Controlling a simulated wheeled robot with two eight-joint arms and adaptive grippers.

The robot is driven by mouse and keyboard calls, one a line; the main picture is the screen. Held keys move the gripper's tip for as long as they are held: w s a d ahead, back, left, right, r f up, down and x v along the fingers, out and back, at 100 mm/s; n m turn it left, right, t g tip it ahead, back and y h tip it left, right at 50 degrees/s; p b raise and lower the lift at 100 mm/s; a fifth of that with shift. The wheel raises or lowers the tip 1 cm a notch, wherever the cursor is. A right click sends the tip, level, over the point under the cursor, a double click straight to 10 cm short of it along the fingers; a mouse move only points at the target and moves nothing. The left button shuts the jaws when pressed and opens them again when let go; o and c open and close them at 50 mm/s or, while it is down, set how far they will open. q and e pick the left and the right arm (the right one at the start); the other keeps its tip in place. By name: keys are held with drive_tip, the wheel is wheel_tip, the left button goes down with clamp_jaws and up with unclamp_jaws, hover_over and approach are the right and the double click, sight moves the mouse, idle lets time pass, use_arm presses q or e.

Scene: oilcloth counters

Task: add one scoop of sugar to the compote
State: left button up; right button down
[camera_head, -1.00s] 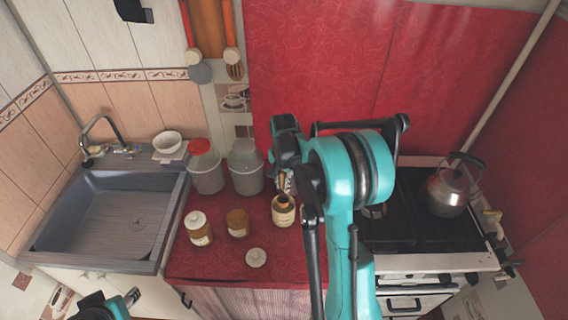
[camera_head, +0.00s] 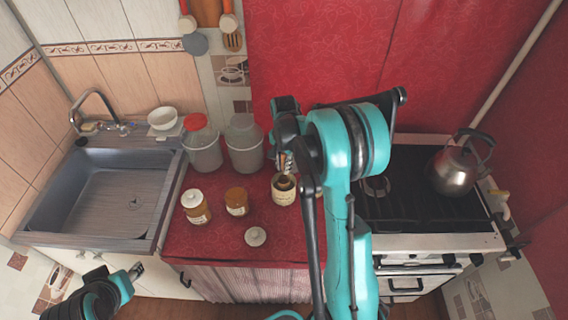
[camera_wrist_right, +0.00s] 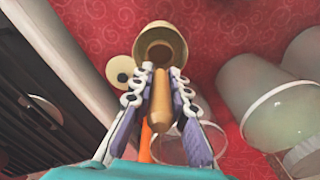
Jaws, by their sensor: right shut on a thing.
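My right gripper (camera_head: 286,166) is just above a small open jar (camera_head: 284,190) on the red counter. In the right wrist view the gripper (camera_wrist_right: 167,80) is shut on a tan wooden handle (camera_wrist_right: 172,115), apparently the scoop's. The far end of the handle points at the jar's mouth (camera_wrist_right: 160,50); the scoop's bowl is not clear. A second open brown jar (camera_head: 237,202) and a white-lidded jar (camera_head: 195,208) stand to its left. I cannot tell which holds sugar, nor which vessel holds compote. My left gripper (camera_head: 136,271) is low at the left, its jaws unclear.
A red-lidded canister (camera_head: 203,152) and a grey-lidded one (camera_head: 244,152) stand behind the jars. A loose lid (camera_head: 256,236) lies near the front. A sink (camera_head: 110,200) with a white bowl (camera_head: 162,117) is left; a stove with a kettle (camera_head: 455,168) is right.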

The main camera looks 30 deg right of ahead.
sight(284, 156)
drive_tip(key=shift+f+b, duration=1.9)
drive_tip(key=shift+f, duration=0.85)
drive_tip(key=shift+r, duration=0.15)
drive_tip(key=shift+r+p, duration=3.35)
drive_tip(key=shift+r, duration=1.6)
drive_tip(key=shift+f, duration=0.1)
